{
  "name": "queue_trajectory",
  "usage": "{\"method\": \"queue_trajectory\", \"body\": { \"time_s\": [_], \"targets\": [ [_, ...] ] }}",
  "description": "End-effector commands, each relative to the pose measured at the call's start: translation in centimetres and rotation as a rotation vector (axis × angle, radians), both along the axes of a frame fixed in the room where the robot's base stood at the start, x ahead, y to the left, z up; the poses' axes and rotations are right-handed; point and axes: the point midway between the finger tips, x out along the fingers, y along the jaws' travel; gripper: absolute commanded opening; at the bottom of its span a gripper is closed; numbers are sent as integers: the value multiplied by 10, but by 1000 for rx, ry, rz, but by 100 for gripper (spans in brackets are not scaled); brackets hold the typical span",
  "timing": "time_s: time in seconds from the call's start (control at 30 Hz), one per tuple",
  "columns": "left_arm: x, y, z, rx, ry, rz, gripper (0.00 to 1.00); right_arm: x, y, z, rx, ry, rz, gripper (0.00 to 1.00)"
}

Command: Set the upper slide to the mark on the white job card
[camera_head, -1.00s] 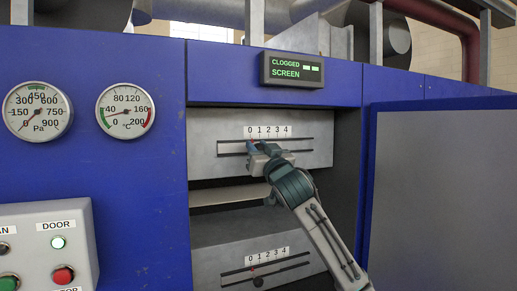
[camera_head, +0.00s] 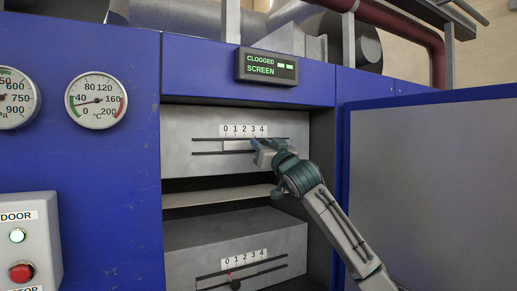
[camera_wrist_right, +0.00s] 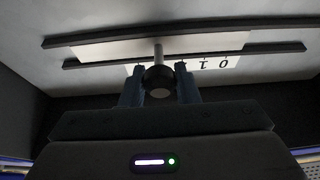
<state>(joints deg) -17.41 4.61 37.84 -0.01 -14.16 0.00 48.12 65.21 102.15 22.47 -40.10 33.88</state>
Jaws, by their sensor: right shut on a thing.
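The upper slide has a white scale strip (camera_head: 244,130) marked 0 to 4 above dark rails on a grey panel. A pale plate (camera_head: 237,146) shows between the rails, left of my right gripper (camera_head: 261,146). In the right wrist view my two blue fingers (camera_wrist_right: 159,88) are shut on the slide's black knob (camera_wrist_right: 158,82), which has a metal stem. In the head view the gripper is below the 3 to 4 end of the scale and hides the knob and pointer; the exact setting cannot be read. The white job card is not in view. My left gripper is not in view.
A lower slide (camera_head: 235,284) with its own 0 to 4 scale is below. A blue-framed door (camera_head: 430,190) stands open at the right. A display (camera_head: 267,67) reads CLOGGED SCREEN. A dial gauge (camera_head: 97,101) and a button box (camera_head: 28,240) are at the left.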

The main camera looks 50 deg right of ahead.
Motion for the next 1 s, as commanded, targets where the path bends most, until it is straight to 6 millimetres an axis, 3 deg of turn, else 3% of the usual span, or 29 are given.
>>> {"method": "queue_trajectory", "body": {
  "time_s": [0.07,0.1,0.2,0.53,0.77,1.0],
  "targets": [
    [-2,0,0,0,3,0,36,0,0,0,2,1,-1,0],
    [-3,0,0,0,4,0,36,0,0,0,2,1,-1,30],
    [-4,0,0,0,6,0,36,0,0,0,1,0,-1,48],
    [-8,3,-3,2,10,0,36,-1,0,-2,0,0,-1,48],
    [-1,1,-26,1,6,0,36,-22,6,-15,-5,0,-4,48],
    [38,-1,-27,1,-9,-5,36,-45,14,-24,-3,0,-2,48]
  ]
}}
